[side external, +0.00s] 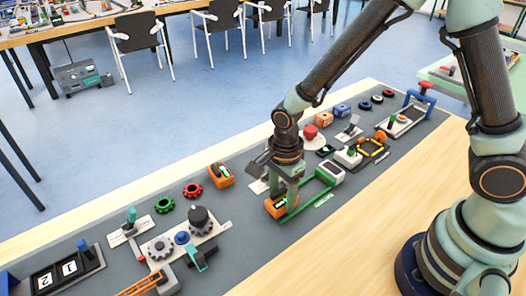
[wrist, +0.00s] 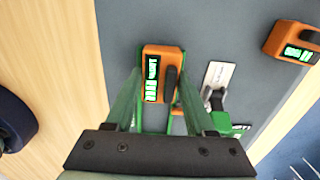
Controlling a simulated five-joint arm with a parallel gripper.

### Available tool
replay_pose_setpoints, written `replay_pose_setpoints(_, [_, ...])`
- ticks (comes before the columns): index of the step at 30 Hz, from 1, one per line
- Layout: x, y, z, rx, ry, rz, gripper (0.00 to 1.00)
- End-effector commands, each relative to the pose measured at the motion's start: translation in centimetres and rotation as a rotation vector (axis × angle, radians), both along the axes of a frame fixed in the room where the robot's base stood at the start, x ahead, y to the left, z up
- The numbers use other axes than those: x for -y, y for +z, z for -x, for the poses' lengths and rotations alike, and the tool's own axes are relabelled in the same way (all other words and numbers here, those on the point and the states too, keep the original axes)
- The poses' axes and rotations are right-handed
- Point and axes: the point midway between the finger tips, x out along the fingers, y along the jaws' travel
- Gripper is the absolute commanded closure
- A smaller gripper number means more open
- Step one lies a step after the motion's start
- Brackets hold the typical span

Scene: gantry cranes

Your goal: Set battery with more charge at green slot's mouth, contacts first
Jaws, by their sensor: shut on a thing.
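My gripper (side external: 283,186) is shut on an orange battery (side external: 275,209). In the wrist view the battery (wrist: 149,50) sits between the two pale green fingers of my gripper (wrist: 160,84), with a dark handle on top and green marks along its display. The green slot (side external: 322,199) is a frame around and beside the held battery, at the mat's near edge. Whether the battery touches it is unclear. Its green parts (wrist: 178,112) are partly hidden in the wrist view. A second orange battery (side external: 221,175) lies apart, farther back, with a partly green display in the wrist view (wrist: 283,36).
Red (side external: 192,190) and green (side external: 163,205) rings lie to the left, beside a gear plate (side external: 170,250). A red button (side external: 311,132) is farther right. Bare wooden table (side external: 340,235) lies in front.

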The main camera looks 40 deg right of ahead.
Motion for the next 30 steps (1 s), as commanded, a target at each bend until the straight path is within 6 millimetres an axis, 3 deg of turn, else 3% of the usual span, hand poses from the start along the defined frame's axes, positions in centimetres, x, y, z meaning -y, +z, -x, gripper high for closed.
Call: replay_pose_setpoints(30, [-0.01, -0.98, -0.03, 0.000, 0.000, 0.000, 0.94])
